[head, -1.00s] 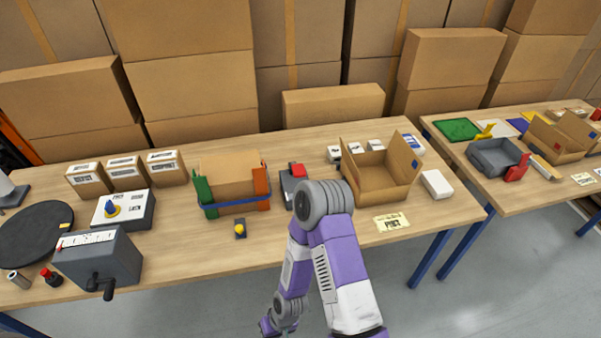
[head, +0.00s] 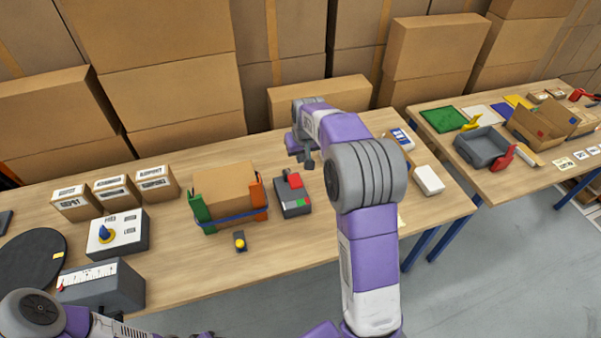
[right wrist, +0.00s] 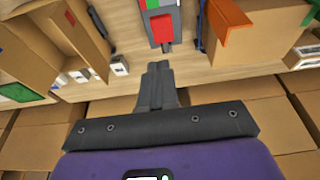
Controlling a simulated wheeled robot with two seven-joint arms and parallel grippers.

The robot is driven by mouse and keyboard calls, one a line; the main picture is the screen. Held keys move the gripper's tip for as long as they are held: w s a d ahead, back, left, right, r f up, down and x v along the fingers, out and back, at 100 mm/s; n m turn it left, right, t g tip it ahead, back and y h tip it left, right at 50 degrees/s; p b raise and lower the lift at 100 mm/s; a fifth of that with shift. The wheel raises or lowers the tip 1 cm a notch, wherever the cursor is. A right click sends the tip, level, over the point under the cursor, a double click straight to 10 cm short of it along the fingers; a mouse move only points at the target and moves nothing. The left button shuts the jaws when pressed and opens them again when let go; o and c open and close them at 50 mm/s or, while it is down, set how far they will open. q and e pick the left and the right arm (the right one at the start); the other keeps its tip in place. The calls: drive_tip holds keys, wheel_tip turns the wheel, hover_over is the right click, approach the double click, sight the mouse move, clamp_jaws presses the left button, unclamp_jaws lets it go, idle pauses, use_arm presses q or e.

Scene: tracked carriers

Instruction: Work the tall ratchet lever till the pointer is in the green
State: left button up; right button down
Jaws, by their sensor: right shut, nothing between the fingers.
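The ratchet lever's dark grey unit (head: 293,207) stands on the table right of the middle carton. Its red lever handle (head: 293,180) rises from the back, and a small green and red strip shows on top; I cannot make out the pointer. In the right wrist view the red handle (right wrist: 162,28) lies just ahead of the fingertips, apart from them. My right gripper (head: 308,161) is shut and empty, behind and slightly right of the handle. Its closed fingers also show in the right wrist view (right wrist: 158,68). My left gripper is out of view.
A carton (head: 225,188) between green and orange brackets with a blue strap stands left of the lever. A yellow button (head: 240,241) sits in front. Bare table lies in front of the lever.

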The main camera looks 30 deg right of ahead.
drive_tip(key=shift+s+f, duration=0.1)
approach(298, 183)
drive_tip(key=x, duration=0.5)
drive_tip(key=shift+w+f, duration=0.15)
drive_tip(key=shift+w, duration=0.15)
drive_tip(key=shift+f, duration=0.6)
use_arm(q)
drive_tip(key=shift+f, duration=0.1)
